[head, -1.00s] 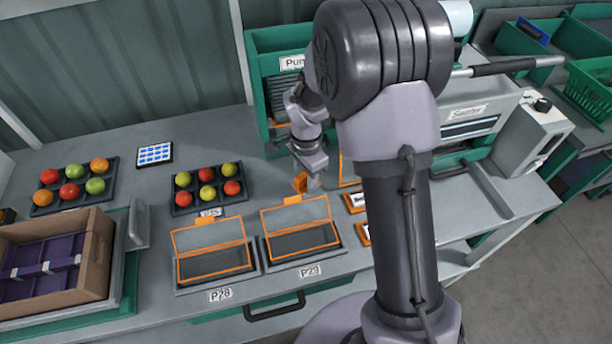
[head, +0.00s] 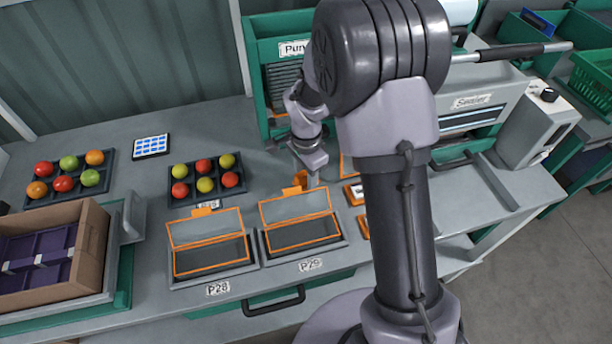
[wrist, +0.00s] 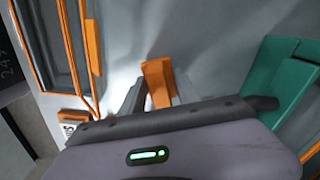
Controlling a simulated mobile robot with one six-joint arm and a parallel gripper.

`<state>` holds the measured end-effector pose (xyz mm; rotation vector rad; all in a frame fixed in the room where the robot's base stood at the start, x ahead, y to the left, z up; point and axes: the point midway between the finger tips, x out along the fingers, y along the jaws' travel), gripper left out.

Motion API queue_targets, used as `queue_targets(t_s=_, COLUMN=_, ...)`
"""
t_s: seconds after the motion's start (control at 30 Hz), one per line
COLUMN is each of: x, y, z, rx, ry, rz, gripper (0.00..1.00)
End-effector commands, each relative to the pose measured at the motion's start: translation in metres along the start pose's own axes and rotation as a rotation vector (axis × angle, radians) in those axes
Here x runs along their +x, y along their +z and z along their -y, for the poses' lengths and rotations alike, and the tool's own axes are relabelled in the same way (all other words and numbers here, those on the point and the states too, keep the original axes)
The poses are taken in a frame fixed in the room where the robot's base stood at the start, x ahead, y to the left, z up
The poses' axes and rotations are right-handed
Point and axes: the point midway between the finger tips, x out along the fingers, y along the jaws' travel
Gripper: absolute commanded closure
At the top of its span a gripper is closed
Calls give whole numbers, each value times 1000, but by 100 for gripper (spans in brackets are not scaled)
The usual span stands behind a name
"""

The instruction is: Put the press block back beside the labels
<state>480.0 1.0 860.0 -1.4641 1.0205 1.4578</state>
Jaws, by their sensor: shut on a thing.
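My gripper (head: 312,180) points down over the bench, just behind the P29 tray. In the wrist view, the gripper (wrist: 158,92) is shut on an orange block (wrist: 158,80), which I take to be the press block. In the head view, an orange piece (head: 300,178) shows at the fingers, close to the P29 lid's tab. Whether the block touches the bench is unclear. A pad with blue squares (head: 151,146), perhaps the labels, lies at the back left of the bench. Small orange-framed label plates (head: 354,193) lie right of P29, partly hidden by my arm.
The P28 tray (head: 210,270) and P29 tray (head: 303,246) have orange-framed lids. Two dark fruit trays (head: 176,198) (head: 104,183) and a cardboard box (head: 92,250) stand left. A green punnet rack (head: 262,80) and a sealer (head: 477,100) stand behind. Bench around the pad is clear.

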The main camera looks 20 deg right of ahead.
Motion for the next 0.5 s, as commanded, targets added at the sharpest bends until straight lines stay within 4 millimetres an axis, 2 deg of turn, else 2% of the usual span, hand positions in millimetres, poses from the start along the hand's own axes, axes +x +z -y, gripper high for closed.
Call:
queue_targets(t_s=0.2, x=6, y=0, z=0, rx=0, ry=0, rz=0, gripper=91)
queue_targets(t_s=0.23, x=5, y=0, z=0, rx=0, ry=0, rz=0, gripper=58)
queue_targets(t_s=0.3, x=4, y=0, z=0, rx=0, ry=0, rz=0, gripper=45)
queue_targets(t_s=0.37, x=4, y=0, z=0, rx=0, ry=0, rz=0, gripper=37)
queue_targets(t_s=0.5, x=4, y=0, z=0, rx=0, ry=0, rz=0, gripper=37)
